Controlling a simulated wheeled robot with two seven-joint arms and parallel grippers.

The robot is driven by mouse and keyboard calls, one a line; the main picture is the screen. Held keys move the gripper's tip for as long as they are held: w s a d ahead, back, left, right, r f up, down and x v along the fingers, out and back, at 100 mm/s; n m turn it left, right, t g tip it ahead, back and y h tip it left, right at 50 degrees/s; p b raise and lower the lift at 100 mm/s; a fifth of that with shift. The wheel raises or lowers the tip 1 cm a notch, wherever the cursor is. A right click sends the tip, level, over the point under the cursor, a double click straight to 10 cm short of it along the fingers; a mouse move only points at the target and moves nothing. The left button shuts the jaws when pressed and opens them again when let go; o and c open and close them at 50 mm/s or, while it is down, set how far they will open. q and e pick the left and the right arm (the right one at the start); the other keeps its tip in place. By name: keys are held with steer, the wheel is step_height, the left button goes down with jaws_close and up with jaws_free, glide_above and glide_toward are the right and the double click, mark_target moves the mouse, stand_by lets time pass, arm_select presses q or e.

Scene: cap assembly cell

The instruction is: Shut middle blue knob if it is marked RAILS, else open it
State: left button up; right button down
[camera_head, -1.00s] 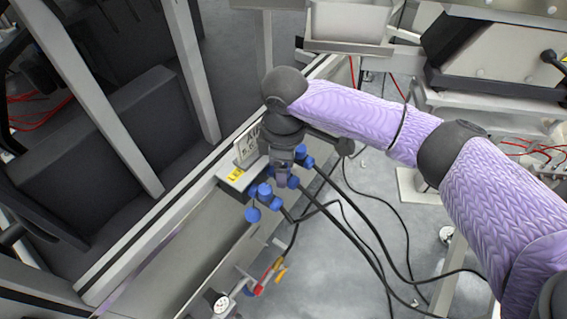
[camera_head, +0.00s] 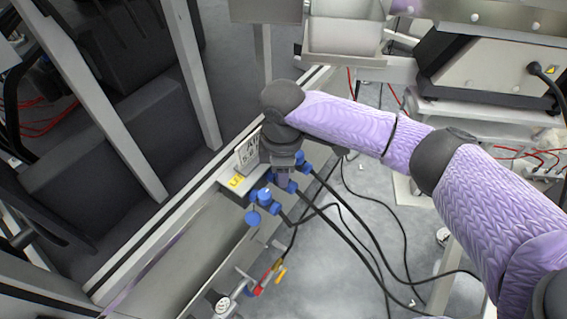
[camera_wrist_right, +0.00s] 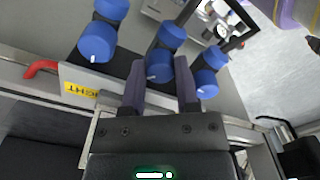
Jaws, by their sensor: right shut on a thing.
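Several blue knobs stand in a row below a white sign plate (camera_head: 248,150) on the rail. The middle blue knob (camera_wrist_right: 160,66) lies between the fingers of my right gripper (camera_wrist_right: 160,84), which is shut on it. In the head view my right gripper (camera_head: 284,174) comes down over the row and hides part of this knob. A blue knob (camera_wrist_right: 97,42) is left of the fingers in the wrist view and another blue knob (camera_wrist_right: 208,80) is right of them. I cannot read any RAILS mark; the sign text is partly hidden. My left gripper is out of view.
A yellow label (camera_wrist_right: 85,88) sits on the block by the knobs, its text only partly readable. A red handle (camera_wrist_right: 42,68) is beside it. Black hoses (camera_head: 345,225) run from the knobs across the floor. A gauge (camera_head: 222,305) and red and yellow fittings (camera_head: 268,275) are below.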

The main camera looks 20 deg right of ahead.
steer(key=n+p, duration=0.2)
steer(key=shift+r+n, duration=0.2)
steer(key=shift+n, duration=0.1)
steer(key=shift+n+p, duration=0.8)
steer(key=shift+n, duration=0.1)
steer(key=n+p, duration=0.1)
steer(key=n, duration=0.1)
steer(key=shift+f+n, duration=0.2)
steer(key=shift+n, duration=0.2)
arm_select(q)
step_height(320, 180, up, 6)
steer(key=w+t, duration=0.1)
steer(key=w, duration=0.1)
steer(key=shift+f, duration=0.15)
arm_select(e)
steer(key=shift+n, duration=0.5)
arm_select(q)
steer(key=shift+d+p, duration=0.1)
steer(key=shift+p, duration=0.2)
arm_select(e)
steer(key=shift+f+n, duration=0.1)
steer(key=shift+n, duration=0.2)
steer(key=shift+c, duration=1.8)
jaws_free()
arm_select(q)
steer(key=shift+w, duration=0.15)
arm_select(e)
steer(key=shift+w, duration=0.1)
